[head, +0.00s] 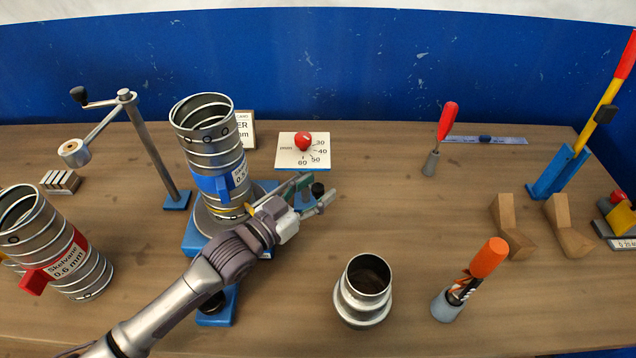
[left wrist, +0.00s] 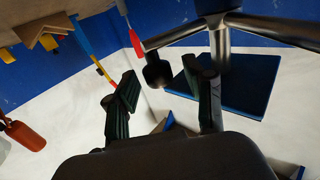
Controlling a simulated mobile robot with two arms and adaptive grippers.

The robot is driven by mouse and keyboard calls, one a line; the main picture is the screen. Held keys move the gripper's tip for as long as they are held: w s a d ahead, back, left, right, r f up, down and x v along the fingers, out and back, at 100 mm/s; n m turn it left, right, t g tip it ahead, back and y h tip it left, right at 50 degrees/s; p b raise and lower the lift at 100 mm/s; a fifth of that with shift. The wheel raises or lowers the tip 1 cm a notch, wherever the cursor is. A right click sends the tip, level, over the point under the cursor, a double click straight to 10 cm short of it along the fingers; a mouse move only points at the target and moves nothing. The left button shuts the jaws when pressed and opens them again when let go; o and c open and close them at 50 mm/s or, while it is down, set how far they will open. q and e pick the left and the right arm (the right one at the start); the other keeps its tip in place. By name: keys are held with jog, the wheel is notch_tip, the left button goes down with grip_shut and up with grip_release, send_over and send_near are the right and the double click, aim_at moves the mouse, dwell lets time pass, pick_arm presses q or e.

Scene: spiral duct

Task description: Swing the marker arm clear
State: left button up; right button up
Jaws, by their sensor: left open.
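My left gripper (head: 317,189) reaches in from the lower left, in front of the upright spiral duct (head: 211,150) with a blue clamp. Its jaws are open. A small black knob (head: 318,190) shows between the fingertips, above a blue base (head: 303,201); the gripper hides much of this fixture. In the left wrist view, a black knob (left wrist: 157,72) on a metal bar (left wrist: 185,33) lies between the open fingers. The bar, which I take to be the marker arm, joins a post over a blue plate (left wrist: 235,85). Whether a finger touches the knob cannot be told. My right gripper is not in view.
A crank stand (head: 150,150) stands to the left, and a second duct (head: 55,245) with a red clamp at the front left. A dial card (head: 291,157) lies behind the gripper. A metal collar (head: 362,290) and an orange-handled tool (head: 470,280) stand front right. Bare table lies right of the gripper.

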pick_arm(q)
jog(key=shift+w+d, duration=0.3)
grip_shut()
dwell(0.3)
